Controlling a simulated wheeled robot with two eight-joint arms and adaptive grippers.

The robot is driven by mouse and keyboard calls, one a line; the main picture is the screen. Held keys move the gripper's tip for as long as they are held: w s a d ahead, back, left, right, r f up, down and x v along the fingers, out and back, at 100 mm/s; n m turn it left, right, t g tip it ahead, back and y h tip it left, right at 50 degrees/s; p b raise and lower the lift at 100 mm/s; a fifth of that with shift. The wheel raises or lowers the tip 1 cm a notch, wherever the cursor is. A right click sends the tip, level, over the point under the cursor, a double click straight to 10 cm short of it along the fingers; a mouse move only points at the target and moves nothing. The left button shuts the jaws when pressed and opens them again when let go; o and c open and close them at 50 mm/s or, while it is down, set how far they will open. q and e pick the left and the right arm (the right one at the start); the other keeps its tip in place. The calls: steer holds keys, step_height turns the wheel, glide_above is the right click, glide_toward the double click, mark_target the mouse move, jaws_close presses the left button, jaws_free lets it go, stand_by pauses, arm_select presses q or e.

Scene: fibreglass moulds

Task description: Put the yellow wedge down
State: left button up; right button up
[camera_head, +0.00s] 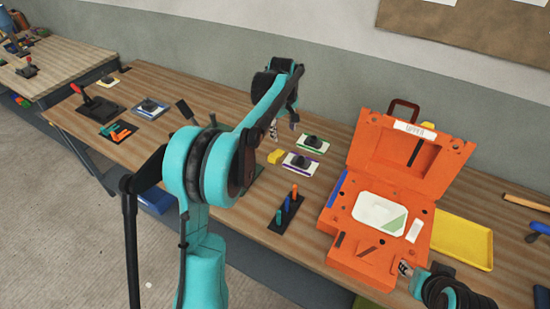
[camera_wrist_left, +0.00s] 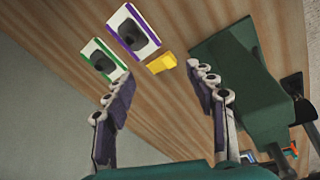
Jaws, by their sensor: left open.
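The yellow wedge (camera_head: 275,156) lies on the wooden table, just left of the purple-edged card (camera_head: 287,164). In the left wrist view the yellow wedge (camera_wrist_left: 161,63) shows beyond and between my fingertips, apart from both. My left gripper (camera_head: 284,127) is open and empty over the table behind the wedge; its two spread fingers also show in the left wrist view (camera_wrist_left: 160,76). My right gripper (camera_head: 405,268) is at the lower right, by the front corner of the orange case (camera_head: 365,262); its finger state is unclear.
A green-edged card (camera_head: 325,145) with a dark object sits close by. A black rack (camera_head: 275,221) with coloured pegs stands nearer the front edge. The orange case is open, with a yellow tray (camera_head: 462,262) to its right. My left arm hides part of the table.

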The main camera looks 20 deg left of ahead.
arm_select(q)
steer(key=w+a+f+n+g, duration=0.1)
steer(key=w+a+f+n, duration=0.15)
steer(key=w+f, duration=0.3)
steer(key=n+g, duration=0.1)
steer(key=n, duration=0.1)
glide_toward(273, 156)
steer(key=shift+w+d+f, duration=0.15)
steer(key=shift+d+f, duration=0.2)
step_height(273, 156, down, 3)
steer(key=shift+a+r+n+b, duration=0.15)
steer(key=shift+n+b, duration=0.1)
steer(key=shift+b, duration=0.15)
steer(key=f, duration=0.1)
steer(key=f+b, duration=0.1)
steer(key=f, duration=0.3)
steer(key=shift+a+f, duration=0.15)
steer(key=shift+a, duration=0.15)
steer(key=shift+c, duration=0.6)
jaws_close()
